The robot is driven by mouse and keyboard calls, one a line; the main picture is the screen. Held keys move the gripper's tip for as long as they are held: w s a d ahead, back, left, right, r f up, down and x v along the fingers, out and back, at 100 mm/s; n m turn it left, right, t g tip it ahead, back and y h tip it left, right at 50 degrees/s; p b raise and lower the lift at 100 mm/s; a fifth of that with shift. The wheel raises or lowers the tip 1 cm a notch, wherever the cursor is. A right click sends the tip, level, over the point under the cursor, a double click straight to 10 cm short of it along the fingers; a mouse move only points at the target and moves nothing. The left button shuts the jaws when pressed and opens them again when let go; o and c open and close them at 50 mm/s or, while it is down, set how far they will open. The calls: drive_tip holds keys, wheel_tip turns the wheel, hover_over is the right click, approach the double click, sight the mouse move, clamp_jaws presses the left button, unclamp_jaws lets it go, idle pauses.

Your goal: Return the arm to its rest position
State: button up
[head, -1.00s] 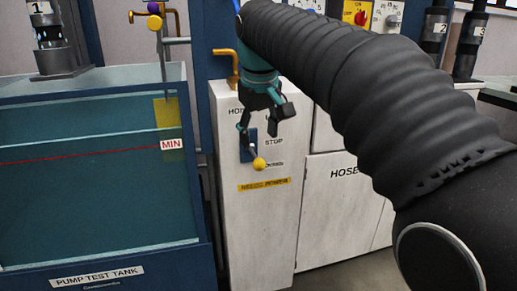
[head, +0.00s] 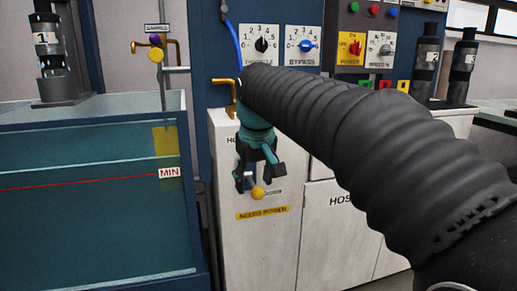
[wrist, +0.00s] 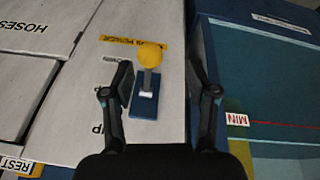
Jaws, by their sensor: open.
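My gripper (head: 260,172) hangs in front of the white hose cabinet, open and empty, at the end of my black sleeved arm. A lever with a yellow ball knob (head: 258,193) on a blue plate is on the cabinet front, just by the fingertips. In the wrist view the yellow knob (wrist: 150,54) and its blue plate (wrist: 145,106) show between the two open fingers (wrist: 160,92). The fingers stand apart from the lever on both sides. In the head view my gripper hides most of the blue plate.
The pump test tank (head: 90,190) stands close on the left, with a MIN mark. A brass pipe (head: 226,84) is just above the cabinet. A panel with throttle (head: 261,45) and bypass (head: 303,45) dials is behind. Pumps stand at the right back.

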drive_tip(key=s+d+f+m+t+p, duration=0.1)
drive_tip(key=s+d+f+m+p, duration=0.1)
drive_tip(key=s+d, duration=0.6)
drive_tip(key=s+d+f+m+t+p, duration=0.1)
drive_tip(key=s+d+f+m+p, duration=0.2)
drive_tip(key=s, duration=1.3)
drive_tip(key=d+f+p, duration=0.2)
drive_tip(key=d+p, duration=0.1)
drive_tip(key=d, duration=0.2)
drive_tip(key=shift+s+d+f+h, duration=0.15)
drive_tip(key=shift+d+h, duration=0.15)
drive_tip(key=shift+d, duration=0.1)
drive_tip(key=c, duration=0.3)
drive_tip(key=shift+a, duration=0.1)
